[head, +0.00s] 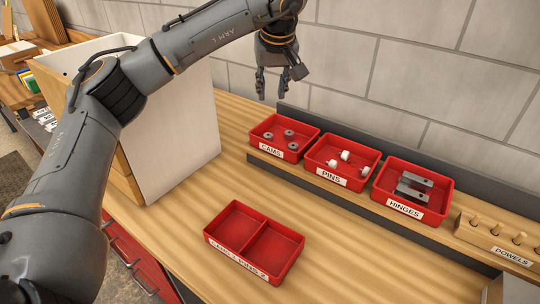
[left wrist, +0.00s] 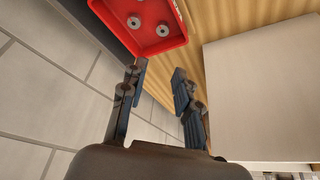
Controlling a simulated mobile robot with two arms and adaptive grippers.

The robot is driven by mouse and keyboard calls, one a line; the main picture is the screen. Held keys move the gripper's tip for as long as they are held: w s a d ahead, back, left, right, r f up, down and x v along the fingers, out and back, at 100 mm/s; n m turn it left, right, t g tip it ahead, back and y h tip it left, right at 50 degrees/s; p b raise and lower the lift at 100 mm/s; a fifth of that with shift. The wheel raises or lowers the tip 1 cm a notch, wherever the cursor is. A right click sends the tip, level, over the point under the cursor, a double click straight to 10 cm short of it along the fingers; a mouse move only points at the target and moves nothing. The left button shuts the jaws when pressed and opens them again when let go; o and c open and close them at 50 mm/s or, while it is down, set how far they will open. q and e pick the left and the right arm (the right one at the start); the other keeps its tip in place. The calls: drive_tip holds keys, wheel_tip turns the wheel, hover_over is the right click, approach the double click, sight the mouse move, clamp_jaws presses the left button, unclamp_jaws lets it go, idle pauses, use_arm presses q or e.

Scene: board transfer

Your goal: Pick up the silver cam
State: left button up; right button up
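The silver cams (head: 289,133) are small grey rings lying in the red bin labelled CAMS (head: 265,152), at the left end of the bin row. The left wrist view shows cams (left wrist: 162,30) inside the red bin (left wrist: 172,46) at its top edge. My left gripper (head: 272,84) hangs above and behind the CAMS bin, close to the block wall. Its fingers point down and are apart, with nothing between them; they also show spread in the left wrist view (left wrist: 158,74). My right gripper is not in view.
Red bins for PINS (head: 330,180) and HINGES (head: 403,208) and a DOWELS block (head: 497,240) continue the row to the right. A two-compartment red tray (head: 232,262), empty, sits on the wooden bench in front. A white-sided box (head: 170,130) stands to the left.

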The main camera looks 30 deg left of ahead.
use_arm(q)
wheel_tip(320, 180, down, 2)
hover_over(268, 135)
drive_tip(key=s+d, duration=0.1)
wheel_tip(268, 135, down, 8)
drive_tip(key=shift+s+d+r, duration=0.1)
drive_tip(key=shift+s, duration=0.05)
drive_tip(key=x, duration=0.5)
drive_tip(key=shift+s+d+f+p, duration=0.1)
drive_tip(key=shift+s+f+p, duration=0.2)
drive_tip(key=shift+p, duration=0.05)
drive_tip(key=c, duration=0.5)
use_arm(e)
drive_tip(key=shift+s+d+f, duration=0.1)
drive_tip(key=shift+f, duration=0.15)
